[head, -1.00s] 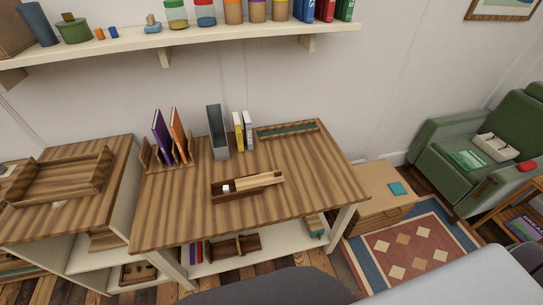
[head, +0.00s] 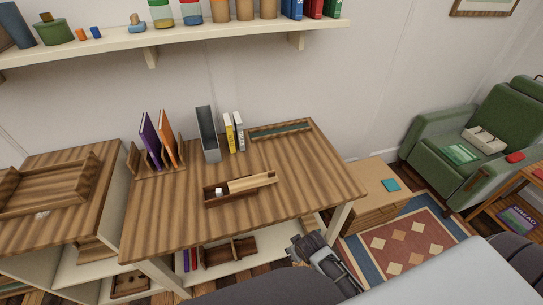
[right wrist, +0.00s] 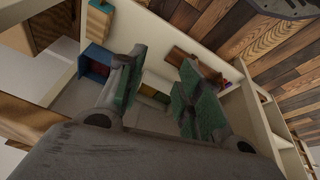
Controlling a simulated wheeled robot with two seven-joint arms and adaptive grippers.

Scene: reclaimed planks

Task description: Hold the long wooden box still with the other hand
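The long wooden box (head: 226,200) lies on the wooden table, dark brown with a paler lid (head: 252,182). The lid sits toward its right end and sticks out past it. A small white thing (head: 219,191) shows in the uncovered left part. My right gripper (head: 303,243) is low at the table's front edge, to the right of and nearer than the box, not touching it. In the right wrist view its two green-padded fingers (right wrist: 158,75) are spread with nothing between them. The box is not recognisable in that view. My left gripper is out of view.
The table (head: 300,180) has bare top around the box. A book rack (head: 160,168), a grey file holder (head: 208,135) and a shallow tray (head: 281,131) stand along its back. A low wooden cabinet (head: 375,182) is to the right. A lower shelf holds several items.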

